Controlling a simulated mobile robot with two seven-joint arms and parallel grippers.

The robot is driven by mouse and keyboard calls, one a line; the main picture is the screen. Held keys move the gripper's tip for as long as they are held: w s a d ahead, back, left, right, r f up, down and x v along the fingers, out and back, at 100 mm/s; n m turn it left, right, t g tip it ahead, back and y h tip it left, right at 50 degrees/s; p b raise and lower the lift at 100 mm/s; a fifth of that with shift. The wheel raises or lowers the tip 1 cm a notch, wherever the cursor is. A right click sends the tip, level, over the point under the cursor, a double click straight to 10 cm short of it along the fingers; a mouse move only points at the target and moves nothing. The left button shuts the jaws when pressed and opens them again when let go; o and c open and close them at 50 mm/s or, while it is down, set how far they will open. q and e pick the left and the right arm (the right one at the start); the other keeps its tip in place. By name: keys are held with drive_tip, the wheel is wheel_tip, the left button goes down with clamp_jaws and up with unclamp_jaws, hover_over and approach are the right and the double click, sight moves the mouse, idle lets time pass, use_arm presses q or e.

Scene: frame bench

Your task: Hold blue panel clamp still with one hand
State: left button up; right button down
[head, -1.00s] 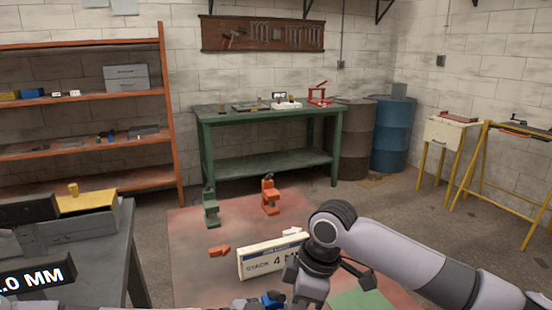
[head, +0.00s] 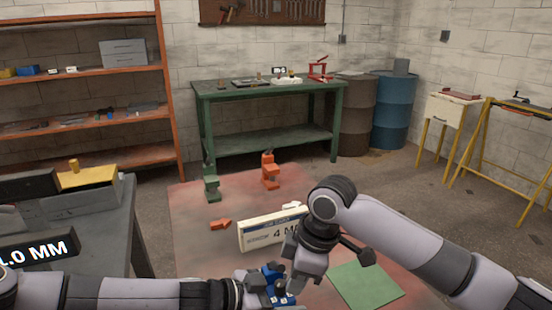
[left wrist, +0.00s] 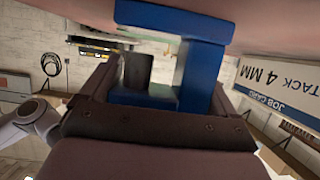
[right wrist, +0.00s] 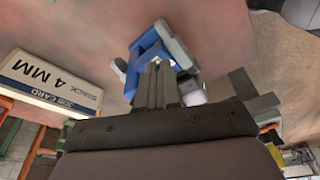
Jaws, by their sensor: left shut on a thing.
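The blue panel clamp (head: 272,272) is at the bottom middle of the head view, partly hidden by my grippers. My left gripper (head: 258,289) comes in from the left and is shut on it. In the left wrist view the blue frame of the clamp (left wrist: 203,72) stands between the fingers. In the right wrist view the clamp (right wrist: 152,48) lies beyond my right gripper (right wrist: 160,70). The right fingers look shut together close to the clamp; I cannot tell whether they touch it.
A white job card reading 4 MM (head: 262,236) stands behind the clamp. A green square (head: 366,286) lies right of my right wrist. An orange clamp (head: 270,171), a green clamp (head: 212,187) and an orange arrow-shaped piece (head: 221,224) are farther back. A grey bench (head: 110,235) stands left.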

use_arm(q)
drive_tip(key=shift+d, duration=0.15)
use_arm(e)
drive_tip(key=shift+s+a, duration=0.15)
drive_tip(key=shift+s, duration=0.05)
drive_tip(key=shift+d, duration=0.25)
drive_tip(key=shift+r, duration=0.3)
drive_tip(key=shift+a+v, duration=0.15)
drive_tip(key=shift+v, duration=0.75)
drive_tip(key=shift+a+v, duration=0.2)
drive_tip(key=shift+v, duration=0.7)
drive_tip(key=shift+a+v, duration=0.15)
drive_tip(key=shift+v, duration=0.75)
drive_tip(key=shift+w+r, duration=0.15)
use_arm(q)
drive_tip(key=o, duration=1.1)
drive_tip(key=shift+c, duration=0.2)
